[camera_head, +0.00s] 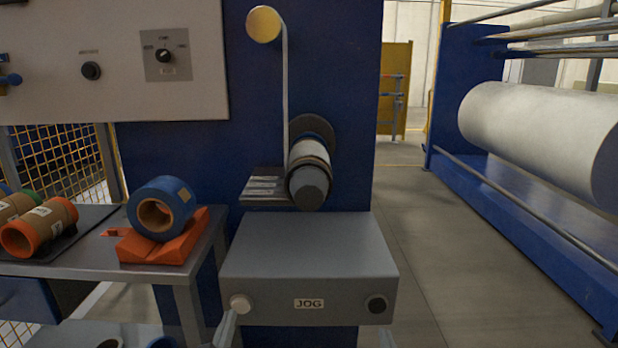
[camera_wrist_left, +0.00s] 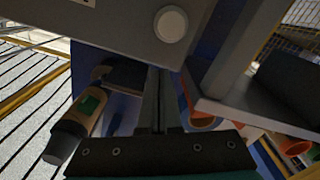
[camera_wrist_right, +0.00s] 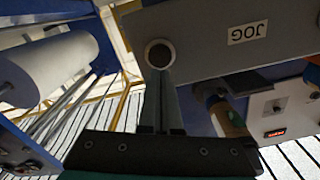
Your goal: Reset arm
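My left gripper (camera_head: 225,330) shows only at its tip at the bottom of the head view, just below the white button (camera_head: 241,304) of the grey JOG box (camera_head: 308,255). In the left wrist view its fingers (camera_wrist_left: 156,72) are together and empty, near that white button (camera_wrist_left: 171,24). I cannot tell whether either touches the box.
A blue roll (camera_head: 161,209) rests on an orange cradle (camera_head: 166,246) on the left bench. Rolls with orange ends (camera_head: 40,228) lie beside it. A roller spindle (camera_head: 309,170) projects above the JOG box. A large white roll (camera_head: 540,130) stands right, with clear floor (camera_head: 420,260) between.

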